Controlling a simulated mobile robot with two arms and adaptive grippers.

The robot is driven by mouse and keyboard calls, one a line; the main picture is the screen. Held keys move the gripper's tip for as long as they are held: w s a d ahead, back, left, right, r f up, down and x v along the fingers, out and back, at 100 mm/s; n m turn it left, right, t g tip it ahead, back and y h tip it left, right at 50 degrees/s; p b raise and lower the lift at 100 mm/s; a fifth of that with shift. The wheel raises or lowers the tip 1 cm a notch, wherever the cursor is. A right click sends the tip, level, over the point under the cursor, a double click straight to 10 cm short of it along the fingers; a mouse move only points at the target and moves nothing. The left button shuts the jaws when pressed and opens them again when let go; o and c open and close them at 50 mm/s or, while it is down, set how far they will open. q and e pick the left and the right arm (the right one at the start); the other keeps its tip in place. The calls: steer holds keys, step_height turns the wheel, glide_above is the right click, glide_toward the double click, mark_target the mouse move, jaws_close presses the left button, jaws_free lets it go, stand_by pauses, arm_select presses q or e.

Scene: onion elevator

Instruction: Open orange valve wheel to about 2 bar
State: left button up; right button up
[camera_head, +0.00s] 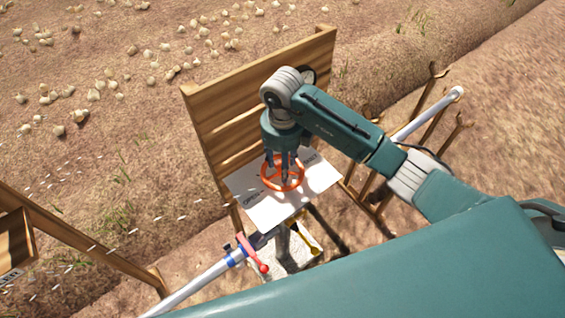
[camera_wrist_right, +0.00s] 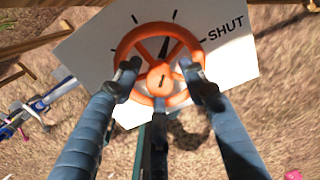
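The orange valve wheel (camera_head: 299,181) lies over a white card on a wooden stand, under my right gripper (camera_head: 284,166). In the right wrist view the wheel (camera_wrist_right: 196,48) has spokes and a round hub, with a black pointer near the hub. My right gripper (camera_wrist_right: 160,75) points down at it with its fingers spread; two fingertips are at the wheel on either side of the hub and the third is near its lower side. Contact is unclear. A dial gauge (camera_head: 309,74) is mostly hidden behind my right arm, and its reading cannot be read. My left gripper is not in view.
The white card (camera_wrist_right: 236,62) carries tick marks and the word SHUT. A wooden backboard (camera_head: 215,110) stands behind the wheel. A pipe with a red lever (camera_head: 250,252) is below left, and another white pipe (camera_head: 425,115) runs at right. Onions lie on the soil behind.

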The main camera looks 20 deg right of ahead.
jaws_close()
steer(key=shift+f+n+b, duration=0.1)
steer(key=shift+n+b, duration=0.6)
steer(key=shift+b, duration=0.15)
steer(key=shift+o, duration=1)
jaws_free()
steer(key=shift+r, duration=0.2)
step_height(320, 180, up, 12)
